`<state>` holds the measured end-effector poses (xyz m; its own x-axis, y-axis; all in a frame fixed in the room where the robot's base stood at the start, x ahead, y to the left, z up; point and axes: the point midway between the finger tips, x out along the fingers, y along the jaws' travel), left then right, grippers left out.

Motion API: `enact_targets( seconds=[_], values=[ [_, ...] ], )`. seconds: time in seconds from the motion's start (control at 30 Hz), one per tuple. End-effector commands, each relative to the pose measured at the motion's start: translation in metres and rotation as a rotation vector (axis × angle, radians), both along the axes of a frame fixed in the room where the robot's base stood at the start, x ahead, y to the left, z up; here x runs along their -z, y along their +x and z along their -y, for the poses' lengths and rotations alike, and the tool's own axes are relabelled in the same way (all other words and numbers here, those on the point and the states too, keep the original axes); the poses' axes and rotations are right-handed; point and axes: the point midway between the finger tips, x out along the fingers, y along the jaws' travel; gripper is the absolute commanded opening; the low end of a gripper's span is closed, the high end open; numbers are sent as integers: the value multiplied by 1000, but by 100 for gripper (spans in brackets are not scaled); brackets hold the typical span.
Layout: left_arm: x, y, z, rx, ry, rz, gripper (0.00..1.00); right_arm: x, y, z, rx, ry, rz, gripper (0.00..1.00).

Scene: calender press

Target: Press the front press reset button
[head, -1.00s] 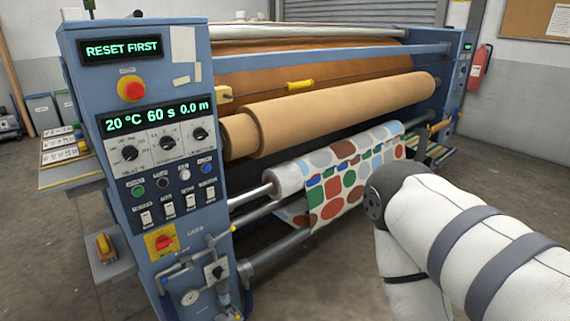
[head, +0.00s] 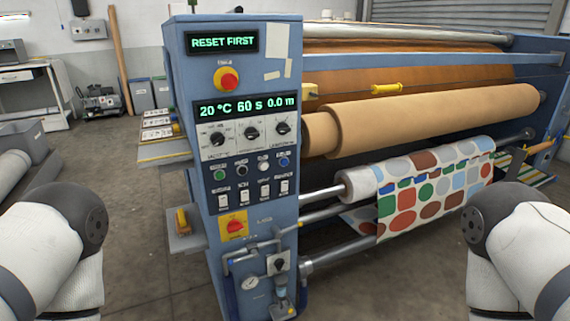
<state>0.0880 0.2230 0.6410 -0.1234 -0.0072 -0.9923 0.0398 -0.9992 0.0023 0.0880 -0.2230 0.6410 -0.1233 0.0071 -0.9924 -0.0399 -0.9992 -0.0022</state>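The front control panel of the blue press (head: 245,60) faces me near the middle of the head view. Its upper display (head: 222,42) reads "RESET FIRST". Below the lower display is a row of small round buttons: a green button (head: 219,175), a black button (head: 241,170), a white button (head: 263,166) and a blue button (head: 284,161). Their labels are too small to read, so I cannot tell by label which is reset. My two arms show at the lower left and lower right corners, apart from the panel. Neither gripper is in view.
A red emergency stop (head: 229,80) sits above the lower display (head: 246,107). A red rotary switch on a yellow plate (head: 234,226) is below the rocker switches. A patterned fabric roll (head: 430,190) extends right of the panel.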

Motion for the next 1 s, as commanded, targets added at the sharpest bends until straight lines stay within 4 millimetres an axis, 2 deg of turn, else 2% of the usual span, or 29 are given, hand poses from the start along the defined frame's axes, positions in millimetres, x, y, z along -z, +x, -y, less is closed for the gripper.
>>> enact_targets(
  seconds=[0.03, 0.2, 0.23, 1.0],
  values=[
    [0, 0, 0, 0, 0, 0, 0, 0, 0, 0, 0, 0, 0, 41],
    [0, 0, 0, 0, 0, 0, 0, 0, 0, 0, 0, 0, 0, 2],
    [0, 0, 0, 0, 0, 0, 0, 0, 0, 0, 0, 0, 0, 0],
    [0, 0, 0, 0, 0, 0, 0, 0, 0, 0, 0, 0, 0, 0]
  ],
)
